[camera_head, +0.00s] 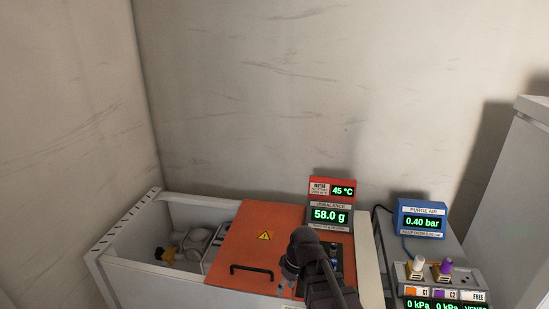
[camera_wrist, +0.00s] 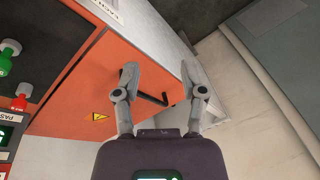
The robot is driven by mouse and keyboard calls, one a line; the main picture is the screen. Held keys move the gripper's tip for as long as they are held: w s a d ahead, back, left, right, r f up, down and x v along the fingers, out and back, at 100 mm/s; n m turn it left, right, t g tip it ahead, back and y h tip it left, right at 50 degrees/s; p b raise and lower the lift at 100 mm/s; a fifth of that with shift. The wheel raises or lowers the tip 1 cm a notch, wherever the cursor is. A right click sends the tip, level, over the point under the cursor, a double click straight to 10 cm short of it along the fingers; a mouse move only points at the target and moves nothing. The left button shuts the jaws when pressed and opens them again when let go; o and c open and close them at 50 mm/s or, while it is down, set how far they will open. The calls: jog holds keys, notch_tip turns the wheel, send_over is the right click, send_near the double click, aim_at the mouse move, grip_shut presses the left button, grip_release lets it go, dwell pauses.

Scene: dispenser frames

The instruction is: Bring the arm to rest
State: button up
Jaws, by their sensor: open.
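My gripper (camera_wrist: 160,72) is open in the wrist view, with its two fingers spread and nothing between the tips that I can see held. Beyond the fingers lies the orange lid (camera_wrist: 72,93) with its black bar handle (camera_wrist: 151,98). The black handle (camera_head: 252,270) shows left of the arm. The lid lies flat on the white machine. How far the fingers are from it is unclear.
Left of the lid is an open white bin (camera_head: 133,235) with grey and yellow parts inside. A red display (camera_head: 333,187) reads 45 °C above one reading 58.0 g (camera_head: 330,216). A blue purge-air display (camera_head: 422,220) reads 0.40 bar. Walls stand behind and left.

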jog(key=s+d+f+m+h, duration=0.1)
jog(key=s+d+m+h, duration=0.1)
jog(key=d+m, duration=0.6)
jog(key=d, duration=0.5)
jog(key=shift+s+d+f+m+h+b, duration=0.25)
jog(key=shift+s+d+m+h+b, duration=0.05)
jog(key=shift+h+b, duration=0.1)
dwell(0.5)
